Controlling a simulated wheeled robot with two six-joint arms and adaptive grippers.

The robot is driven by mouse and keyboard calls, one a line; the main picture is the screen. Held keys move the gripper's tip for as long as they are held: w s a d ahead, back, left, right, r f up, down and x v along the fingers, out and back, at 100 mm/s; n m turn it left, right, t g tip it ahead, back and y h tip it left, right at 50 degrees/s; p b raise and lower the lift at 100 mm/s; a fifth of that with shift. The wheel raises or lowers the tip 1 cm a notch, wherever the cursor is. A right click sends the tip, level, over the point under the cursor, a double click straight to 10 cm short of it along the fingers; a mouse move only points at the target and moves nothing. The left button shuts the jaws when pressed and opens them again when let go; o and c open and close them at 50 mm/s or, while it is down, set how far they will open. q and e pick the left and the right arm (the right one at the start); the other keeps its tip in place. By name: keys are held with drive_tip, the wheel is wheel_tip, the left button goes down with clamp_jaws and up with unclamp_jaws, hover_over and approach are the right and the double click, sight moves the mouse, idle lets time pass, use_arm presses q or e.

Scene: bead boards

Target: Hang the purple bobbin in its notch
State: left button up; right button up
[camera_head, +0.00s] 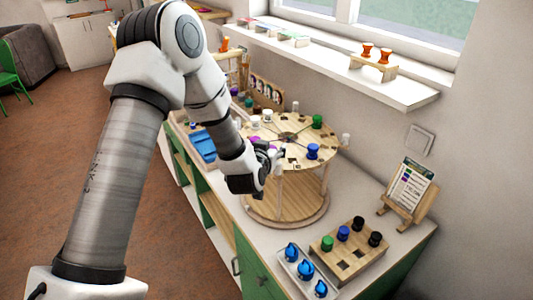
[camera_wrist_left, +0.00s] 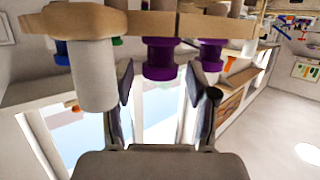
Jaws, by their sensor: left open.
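A purple bobbin (camera_wrist_left: 163,62) sits at the edge of the round wooden disc (camera_wrist_left: 290,26), whose rim crosses the top of the left wrist view, which looks upside down. My left gripper (camera_wrist_left: 160,84) is open, with its fingers on either side of this bobbin and apart from it. In the head view the gripper (camera_head: 270,160) is at the near left edge of the top disc (camera_head: 300,165). A second purple bobbin (camera_wrist_left: 210,54) is to the right in the wrist view. Which notch is meant cannot be told. My right gripper is not in view.
A white cylinder (camera_wrist_left: 94,75) stands close by the left finger. Green (camera_head: 317,121) and blue (camera_head: 312,151) bobbins are on the disc. A wooden block (camera_head: 362,262) with several bobbins, a white tray (camera_head: 290,268) with blue pieces and a card stand (camera_head: 408,192) are to the right.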

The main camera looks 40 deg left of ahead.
use_arm(q)
drive_tip(key=b+v, duration=0.3)
drive_tip(key=v, duration=0.8)
drive_tip(key=s+d+f+m+g+h, duration=0.1)
drive_tip(key=s+d+f+g+h, duration=0.2)
drive_tip(key=f, duration=0.8)
drive_tip(key=s+d+f+m+g+h, duration=0.1)
drive_tip(key=s+d+f+g, duration=0.3)
drive_tip(key=f, duration=0.7)
drive_tip(key=s+d+f+g, duration=0.1)
drive_tip(key=s+f+g, duration=0.2)
drive_tip(key=s+f, duration=0.4)
drive_tip(key=s+d+f+m+g+h, duration=0.1)
drive_tip(key=s+d+f+g, duration=0.1)
drive_tip(key=s+f, duration=0.5)
drive_tip(key=s+g, duration=0.1)
drive_tip(key=s, duration=0.4)
drive_tip(key=shift+s+d+f+g, duration=0.15)
drive_tip(key=shift+s+f+g, duration=0.05)
drive_tip(key=shift+s+g, duration=0.2)
